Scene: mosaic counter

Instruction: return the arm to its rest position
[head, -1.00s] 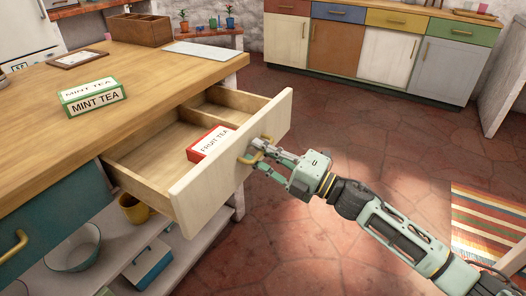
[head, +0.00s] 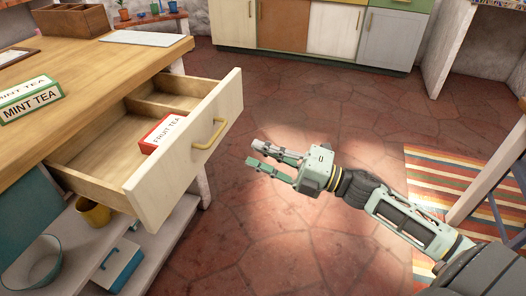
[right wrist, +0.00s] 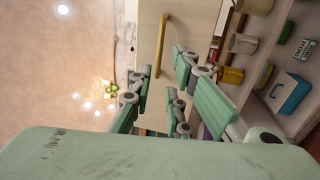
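My right gripper (head: 256,160) is open and empty in the head view, to the right of the drawer and apart from its handle. Its fingers also show in the right wrist view (right wrist: 160,95), spread with nothing between them. The open drawer (head: 190,150) has a cream front and a brass handle (head: 209,134). A red box of fruit tea (head: 160,132) lies inside it. My right arm reaches in from the lower right. My left gripper does not show.
A green mint tea box (head: 30,100) sits on the wooden counter (head: 90,72). A yellow mug (head: 94,212), a bowl (head: 33,264) and a blue box (head: 118,268) are on the lower shelf. A striped rug (head: 430,185) lies at right. The red floor around the gripper is clear.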

